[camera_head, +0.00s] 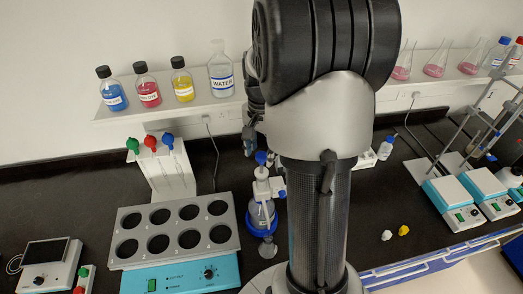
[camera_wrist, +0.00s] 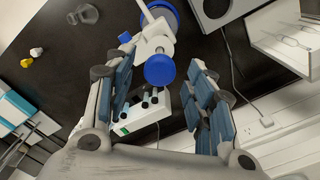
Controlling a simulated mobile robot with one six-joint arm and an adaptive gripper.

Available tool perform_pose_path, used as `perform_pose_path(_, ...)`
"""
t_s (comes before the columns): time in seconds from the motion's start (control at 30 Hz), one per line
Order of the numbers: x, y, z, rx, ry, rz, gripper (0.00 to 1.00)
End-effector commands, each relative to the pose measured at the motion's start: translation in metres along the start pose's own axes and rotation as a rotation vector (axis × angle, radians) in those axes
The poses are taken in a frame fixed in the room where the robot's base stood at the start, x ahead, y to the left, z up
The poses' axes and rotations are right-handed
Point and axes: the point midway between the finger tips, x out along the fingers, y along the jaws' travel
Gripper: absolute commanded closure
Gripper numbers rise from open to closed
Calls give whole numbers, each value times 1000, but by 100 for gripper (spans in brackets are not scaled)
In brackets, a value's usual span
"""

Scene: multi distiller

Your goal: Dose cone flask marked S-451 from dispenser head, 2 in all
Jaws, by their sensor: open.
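The dispenser head (camera_head: 264,186) is a white pump with a blue knob, on a clear bottle (camera_head: 261,213) with a blue base ring. In the wrist view the dispenser head (camera_wrist: 153,45) shows from above, its blue knob (camera_wrist: 160,70) ahead of my fingers. A small clear glass vessel, apparently a cone flask (camera_head: 268,249), stands in front of the bottle; it also shows in the wrist view (camera_wrist: 85,14). No S-451 mark is readable. My gripper (camera_wrist: 160,98) is open, with nothing between its pads. In the head view my arm mostly hides it.
A grey block with several round holes (camera_head: 144,218) stands on a blue heater at left. A rack with coloured valves (camera_head: 166,175) is behind it. A shelf of bottles (camera_head: 209,104) runs along the wall. White (camera_head: 386,235) and yellow (camera_head: 404,230) pieces lie right of my arm.

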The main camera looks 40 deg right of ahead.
Motion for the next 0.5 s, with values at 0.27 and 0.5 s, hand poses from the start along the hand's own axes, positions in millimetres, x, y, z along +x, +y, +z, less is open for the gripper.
perform_pose_path(0.27,-54,-1,-1,0,5,-5,50)
perform_pose_path(0.5,-98,0,0,0,2,-2,50)
